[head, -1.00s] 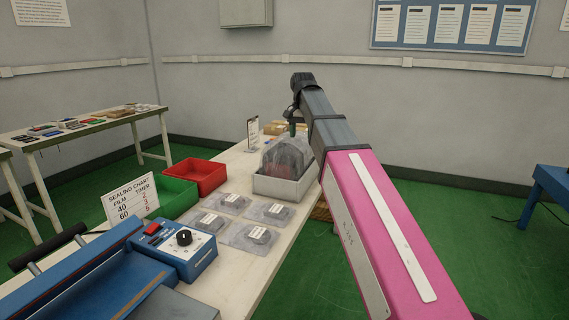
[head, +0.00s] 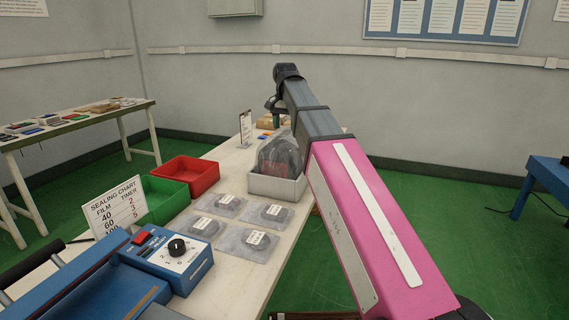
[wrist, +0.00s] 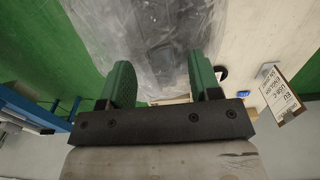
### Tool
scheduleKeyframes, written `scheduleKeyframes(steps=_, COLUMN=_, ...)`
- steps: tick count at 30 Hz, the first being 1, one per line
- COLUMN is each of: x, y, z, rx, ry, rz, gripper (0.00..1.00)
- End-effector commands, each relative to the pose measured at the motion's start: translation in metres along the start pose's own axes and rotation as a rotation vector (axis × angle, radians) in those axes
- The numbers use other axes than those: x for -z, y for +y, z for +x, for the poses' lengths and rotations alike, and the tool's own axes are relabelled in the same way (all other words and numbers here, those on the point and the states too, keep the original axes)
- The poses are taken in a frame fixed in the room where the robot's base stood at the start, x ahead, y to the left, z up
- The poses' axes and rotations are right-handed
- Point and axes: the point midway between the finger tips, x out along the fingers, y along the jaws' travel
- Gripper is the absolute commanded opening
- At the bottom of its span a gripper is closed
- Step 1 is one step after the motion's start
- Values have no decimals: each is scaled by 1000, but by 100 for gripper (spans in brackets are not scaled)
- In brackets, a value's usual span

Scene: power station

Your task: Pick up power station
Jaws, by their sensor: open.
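A clear, crinkled plastic bag (head: 279,154) with a dark, partly reddish thing inside stands in a pale grey tray (head: 277,188) on the bench. The thing in it may be the power station; the film blurs it. My gripper (head: 276,121) is just above and behind the bag in the head view, partly hidden by my arm. In the wrist view my gripper (wrist: 161,66) is open, its two green fingers apart. The bag (wrist: 150,30) with a dark shape inside lies beyond and between the fingertips. I cannot tell whether the fingers touch the film.
Several flat labelled pouches (head: 243,225) lie in front of the tray. A red bin (head: 190,176), a green bin (head: 163,200), a sealing chart (head: 115,208) and a blue sealer (head: 165,258) stand to the left. A small sign (head: 245,128) stands behind.

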Motion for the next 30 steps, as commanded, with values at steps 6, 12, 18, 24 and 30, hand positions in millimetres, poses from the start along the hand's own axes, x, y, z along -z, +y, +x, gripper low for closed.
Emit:
scheduleKeyframes(steps=6, x=-3, y=-1, z=28, rx=-1, ry=-2, rz=0, gripper=57)
scheduleKeyframes(steps=12, x=-2, y=-1, z=47, rx=-1, ry=-1, rz=0, gripper=57)
scheduleKeyframes(steps=18, x=-2, y=-2, z=47, rx=0, ry=0, rz=0, gripper=57)
scheduleKeyframes(steps=24, x=-2, y=-2, z=47, rx=0, ry=0, rz=0, gripper=0)
scheduleKeyframes(steps=30, x=-2, y=-2, z=47, rx=0, ry=0, rz=0, gripper=0)
